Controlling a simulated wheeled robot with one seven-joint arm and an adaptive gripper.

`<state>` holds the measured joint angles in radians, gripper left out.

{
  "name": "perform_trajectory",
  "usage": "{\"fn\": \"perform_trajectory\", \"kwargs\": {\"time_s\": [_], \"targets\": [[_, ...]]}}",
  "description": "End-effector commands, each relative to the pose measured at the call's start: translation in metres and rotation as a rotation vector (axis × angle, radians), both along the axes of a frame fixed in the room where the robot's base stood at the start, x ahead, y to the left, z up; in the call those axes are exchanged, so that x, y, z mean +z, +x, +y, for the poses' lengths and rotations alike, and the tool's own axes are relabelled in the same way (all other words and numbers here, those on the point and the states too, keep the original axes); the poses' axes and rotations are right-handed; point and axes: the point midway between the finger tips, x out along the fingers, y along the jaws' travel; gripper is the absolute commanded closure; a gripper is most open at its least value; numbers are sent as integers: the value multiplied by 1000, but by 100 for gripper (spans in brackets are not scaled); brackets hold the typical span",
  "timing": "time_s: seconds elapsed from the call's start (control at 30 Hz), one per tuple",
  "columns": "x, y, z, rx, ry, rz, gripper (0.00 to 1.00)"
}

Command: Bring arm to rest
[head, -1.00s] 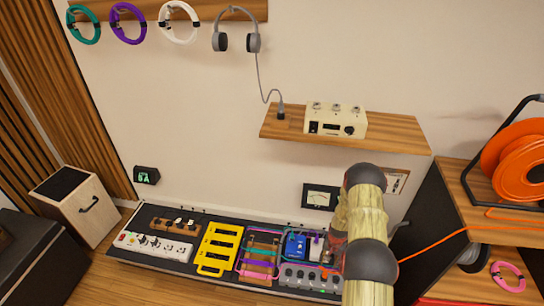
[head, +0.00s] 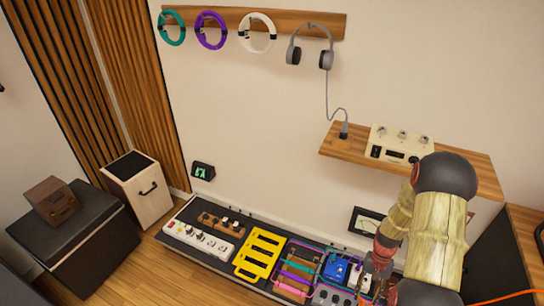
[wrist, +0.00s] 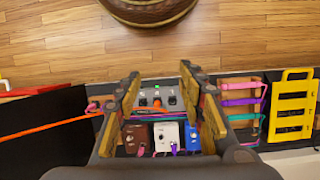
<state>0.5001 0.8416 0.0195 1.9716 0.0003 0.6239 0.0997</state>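My arm (head: 440,225) comes up from the lower right of the head view, bends at a dark joint and points down over the right end of the pedalboard (head: 165,237). In the wrist view my gripper (wrist: 160,78) is open, with its two fingers apart and nothing held between them. Beyond the fingers lie a grey pedal with several knobs (wrist: 157,90), a brown pedal (wrist: 136,136), a white pedal (wrist: 166,136) and a blue pedal (wrist: 200,138). In the head view my fingertips are small and partly hidden by the arm.
A wooden shelf (head: 455,160) with a cream box (head: 395,143) is on the wall just behind my arm. Headphones (head: 310,45) and coiled cables hang above. An orange cable (wrist: 45,129) runs left from the pedals. The wooden floor (wrist: 50,40) has a round brown object (wrist: 148,8).

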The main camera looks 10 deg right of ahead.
Motion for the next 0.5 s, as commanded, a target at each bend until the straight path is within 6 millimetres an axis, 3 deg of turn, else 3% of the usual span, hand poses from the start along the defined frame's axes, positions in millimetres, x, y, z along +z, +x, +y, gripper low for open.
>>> {"fn": "perform_trajectory", "kwargs": {"time_s": [0.03, 0.1, 0.5], "targets": [[26, 2, 6, 21, -3, -11, 61], [57, 2, 14, 49, -6, -23, 61], [213, -16, 70, 201, -37, -121, 61]]}}
